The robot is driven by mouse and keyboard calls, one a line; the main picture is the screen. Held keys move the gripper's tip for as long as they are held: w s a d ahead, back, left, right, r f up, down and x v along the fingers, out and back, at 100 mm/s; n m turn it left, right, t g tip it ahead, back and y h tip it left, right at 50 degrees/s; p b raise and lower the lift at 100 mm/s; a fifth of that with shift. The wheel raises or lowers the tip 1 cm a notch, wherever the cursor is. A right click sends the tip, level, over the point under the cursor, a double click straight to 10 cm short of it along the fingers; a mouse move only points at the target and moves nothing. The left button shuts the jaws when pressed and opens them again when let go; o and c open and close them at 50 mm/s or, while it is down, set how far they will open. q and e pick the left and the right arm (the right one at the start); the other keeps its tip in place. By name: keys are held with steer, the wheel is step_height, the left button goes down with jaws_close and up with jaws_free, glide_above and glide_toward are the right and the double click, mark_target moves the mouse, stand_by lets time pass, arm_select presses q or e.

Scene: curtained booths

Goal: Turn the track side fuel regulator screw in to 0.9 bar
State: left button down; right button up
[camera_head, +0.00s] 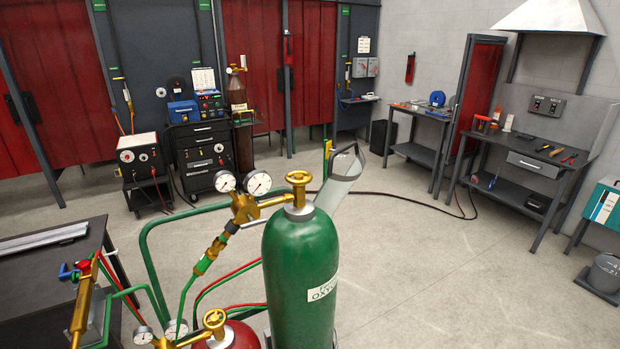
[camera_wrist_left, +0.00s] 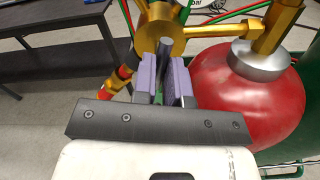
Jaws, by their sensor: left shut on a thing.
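In the left wrist view, the fuel regulator is a round brass body (camera_wrist_left: 153,28) beside the red fuel cylinder (camera_wrist_left: 245,95). Its grey adjusting screw (camera_wrist_left: 165,48) points towards the camera. My left gripper (camera_wrist_left: 166,75) has purple pads on either side of the screw and is shut on it. In the head view, the red cylinder's top (camera_head: 236,338) shows at the bottom edge, with two small fuel gauges (camera_head: 176,329) left of it. Their faces are too small to read. The screw and my left gripper are not visible there. My right gripper is in neither view.
A tall green oxygen cylinder (camera_head: 300,265) stands close by, with its brass regulator (camera_head: 244,207) and two gauges above. Red and green hoses loop around it. A dark table (camera_head: 50,265) with a brass torch (camera_head: 84,312) is at left. Open floor lies beyond.

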arm_select(q)
steer(key=shift+m, duration=0.3)
steer(key=m+p, duration=0.3)
steer(key=shift+m, duration=0.3)
